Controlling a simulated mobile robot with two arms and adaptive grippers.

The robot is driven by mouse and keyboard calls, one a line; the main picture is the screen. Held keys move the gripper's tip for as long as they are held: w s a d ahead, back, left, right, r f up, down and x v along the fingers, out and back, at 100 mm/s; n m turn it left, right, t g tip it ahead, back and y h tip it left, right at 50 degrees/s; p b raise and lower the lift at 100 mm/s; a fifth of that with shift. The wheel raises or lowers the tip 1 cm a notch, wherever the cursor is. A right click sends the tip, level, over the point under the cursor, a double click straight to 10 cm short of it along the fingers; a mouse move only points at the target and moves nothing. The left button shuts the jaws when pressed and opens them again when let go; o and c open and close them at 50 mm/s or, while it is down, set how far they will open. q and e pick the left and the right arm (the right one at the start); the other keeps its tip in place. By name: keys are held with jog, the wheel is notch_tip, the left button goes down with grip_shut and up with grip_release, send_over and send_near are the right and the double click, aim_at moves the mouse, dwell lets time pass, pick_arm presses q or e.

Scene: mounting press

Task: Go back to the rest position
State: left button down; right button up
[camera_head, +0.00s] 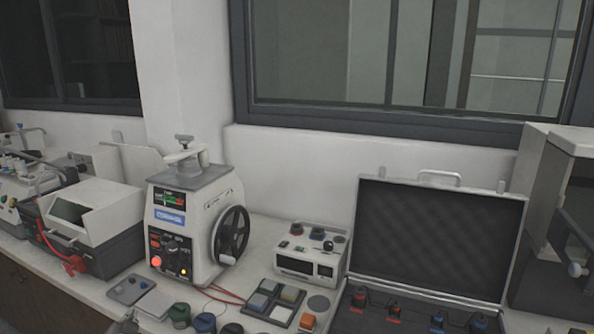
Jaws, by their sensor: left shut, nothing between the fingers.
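The mounting press (190,215) stands on the bench left of centre, upright. It has a dark handwheel (231,235) on its right side, a clamp-like top and a front panel with lit lamps. My left gripper (126,323) shows only as a small grey part at the bottom edge, left of centre. It is shut and empty, below and in front of the press and apart from it. Most of it is cut off by the picture's edge. My right gripper is not in view.
An open case (440,238) with red and blue items stands at the right. A small control box (306,255) and a tray of square pieces (272,301) lie between it and the press. Several coloured round pieces line the front. A grey-white machine (95,215) stands at the left.

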pick_arm(q)
jog(key=s+d+f+g+h, duration=0.1)
jog(key=s+d+f+g, duration=0.15)
jog(key=s+d, duration=0.35)
jog(key=s+d+f+n+g+h, duration=0.1)
jog(key=s+d+f+g+h, duration=0.15)
jog(key=s, duration=0.55)
jog(key=s+d+f+g+h, duration=0.1)
jog(key=s+d+f, duration=0.3)
jog(key=s+d, duration=0.3)
jog(key=s+d+r+n+g+h, duration=0.1)
jog(key=s+d+g, duration=0.15)
jog(key=s, duration=0.65)
jog(key=s+d+r+g+h, duration=0.15)
jog(key=s+d, duration=0.25)
jog(key=s, duration=0.4)
notch_tip(320, 180, down, 25)
jog(key=g, duration=0.1)
jog(key=s+a+f+g+y, duration=0.1)
jog(key=s+a+f, duration=0.1)
jog(key=s+f, duration=1.6)
jog(key=shift+a, duration=0.35)
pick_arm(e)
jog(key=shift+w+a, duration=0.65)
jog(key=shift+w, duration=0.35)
